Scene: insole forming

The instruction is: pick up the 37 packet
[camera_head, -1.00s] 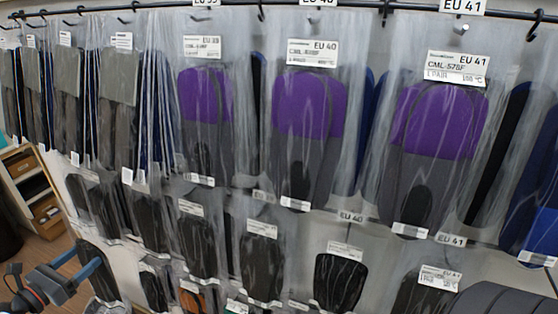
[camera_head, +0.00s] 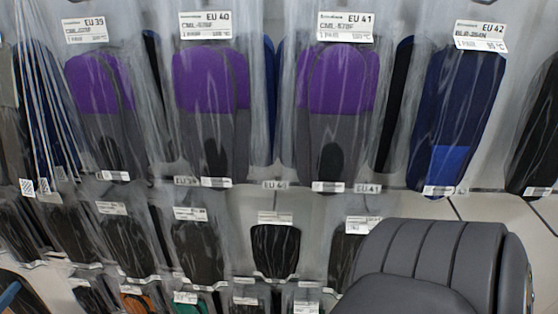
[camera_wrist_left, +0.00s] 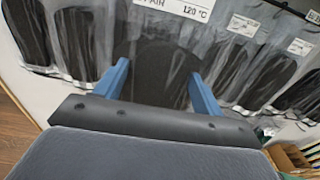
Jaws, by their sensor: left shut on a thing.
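No label reading 37 can be made out. In the left wrist view, my left gripper (camera_wrist_left: 160,72) has its blue fingers wide apart, shut on a clear packet (camera_wrist_left: 150,55) with a dark insole. Its white label (camera_wrist_left: 175,7) is cut by the top edge; only "PAIR" and "120 °C" read, so its size is hidden. In the head view only a blue bit of my left gripper shows at the lower left edge. My right gripper is in neither view.
Purple-and-grey packets marked EU 39 (camera_head: 98,85), EU 40 (camera_head: 210,80) and EU 41 (camera_head: 337,80) hang in a row, with a blue EU 42 packet (camera_head: 458,95) to the right. Dark-insole packets (camera_head: 197,250) hang closely below. A wooden floor (camera_wrist_left: 22,125) shows in the wrist view.

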